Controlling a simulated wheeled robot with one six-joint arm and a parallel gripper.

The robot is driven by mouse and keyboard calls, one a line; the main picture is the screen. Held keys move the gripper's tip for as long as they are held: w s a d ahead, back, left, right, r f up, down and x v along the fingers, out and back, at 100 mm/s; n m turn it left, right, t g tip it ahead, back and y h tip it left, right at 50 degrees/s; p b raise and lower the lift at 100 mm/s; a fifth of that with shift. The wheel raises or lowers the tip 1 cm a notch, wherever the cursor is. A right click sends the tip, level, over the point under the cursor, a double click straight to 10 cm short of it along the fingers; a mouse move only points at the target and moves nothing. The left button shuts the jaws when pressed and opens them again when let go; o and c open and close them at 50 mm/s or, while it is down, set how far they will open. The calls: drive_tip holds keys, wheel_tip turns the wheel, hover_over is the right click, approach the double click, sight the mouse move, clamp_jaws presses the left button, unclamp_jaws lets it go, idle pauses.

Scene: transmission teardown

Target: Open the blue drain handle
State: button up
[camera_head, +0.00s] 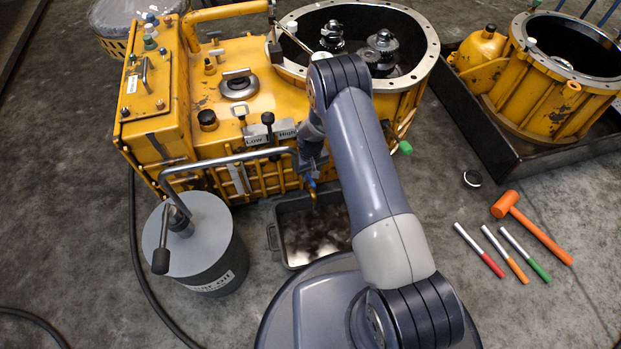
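The yellow transmission housing (255,130) stands at the upper middle, with an open round bell end at its right. My gripper (311,176) points down at the housing's lower front side, beside my arm. A small blue piece with a yellowish spot (313,190) shows right at its fingertips; it may be the blue drain handle, but it is too small to be sure. I cannot tell whether the fingers touch it or are closed. A grey drain pan (275,237) lies on the floor just below, partly hidden by my arm and base.
A grey oil container (215,262) with a bent crank pipe stands left of the pan. A black tray (465,125) holds a second yellow housing (545,110). An orange mallet (535,228), several markers (505,255) and a dark cap (472,179) lie on the floor at right. A black hose runs at left.

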sight(310, 181)
drive_tip(key=shift+f, duration=1.15)
clamp_jaws()
